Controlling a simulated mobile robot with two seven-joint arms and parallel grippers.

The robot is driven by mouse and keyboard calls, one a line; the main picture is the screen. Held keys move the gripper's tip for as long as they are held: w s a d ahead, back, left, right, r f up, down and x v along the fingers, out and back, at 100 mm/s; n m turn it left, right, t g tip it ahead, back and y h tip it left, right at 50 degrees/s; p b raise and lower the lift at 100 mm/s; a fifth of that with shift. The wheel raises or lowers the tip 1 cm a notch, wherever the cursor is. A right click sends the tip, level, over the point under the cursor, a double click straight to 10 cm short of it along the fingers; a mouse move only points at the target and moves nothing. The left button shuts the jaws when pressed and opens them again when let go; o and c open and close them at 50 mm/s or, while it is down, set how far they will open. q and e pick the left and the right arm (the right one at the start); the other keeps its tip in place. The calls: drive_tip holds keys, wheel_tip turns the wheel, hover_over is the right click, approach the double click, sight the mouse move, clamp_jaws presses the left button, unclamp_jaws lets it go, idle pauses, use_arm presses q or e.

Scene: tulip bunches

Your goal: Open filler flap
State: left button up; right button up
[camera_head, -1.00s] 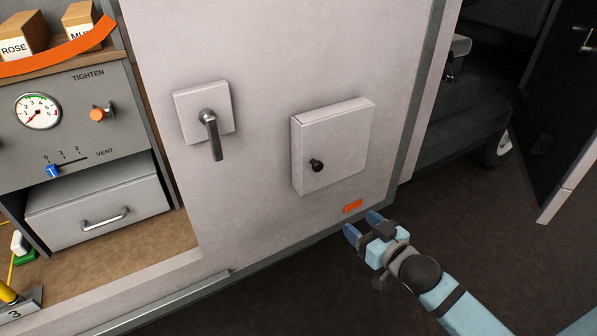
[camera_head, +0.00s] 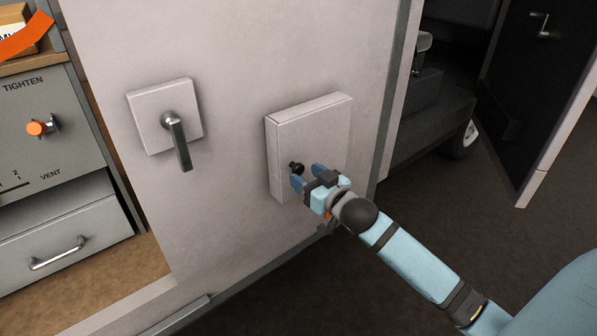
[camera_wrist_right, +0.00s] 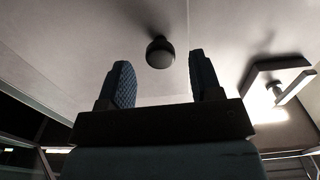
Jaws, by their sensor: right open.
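The filler flap (camera_head: 310,135) is a closed, pale square box-like cover on the pale vehicle side, with a small black knob (camera_head: 296,167) at its lower left. My right gripper (camera_head: 308,176) is open and empty in front of the flap's lower part, its blue fingertips close to the knob. In the right wrist view the knob (camera_wrist_right: 160,52) stands ahead of the two open fingers (camera_wrist_right: 158,85), roughly between them and beyond their tips. I see no contact. My left gripper is not in view.
A lever handle (camera_head: 176,140) on a square plate is left of the flap. Further left are a grey panel with an orange knob (camera_head: 40,128) and a drawer (camera_head: 60,240). A dark open door (camera_head: 535,90) stands at the right. The dark floor below is clear.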

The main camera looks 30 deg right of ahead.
sight(301, 171)
drive_tip(key=shift+w+a, duration=0.15)
drive_tip(key=shift+w, duration=1.7)
clamp_jaws()
drive_tip(key=shift+s, duration=0.1)
